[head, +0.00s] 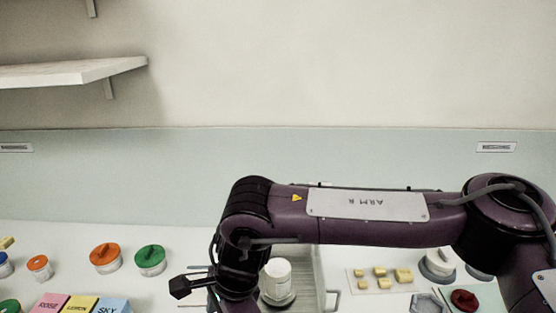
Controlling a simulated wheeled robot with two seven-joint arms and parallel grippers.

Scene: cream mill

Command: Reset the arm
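My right arm, a dark purple arm marked ARM R, comes in from the right and reaches across to the middle. It bends at a dark joint and runs down past the bottom edge. Its fingertips are not visible, so what they hold cannot be seen. A small dark block on a thin bracket sticks out to the left of its lower part. My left arm and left gripper are not in view.
Orange-lidded (105,257) and green-lidded (150,260) jars stand left of my arm, behind pink, yellow and blue labelled blocks (79,304). A white jar (277,277) stands close to my wrist. Right are yellow pieces (380,272) and a dark red lid (464,300). A shelf (70,73) hangs upper left.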

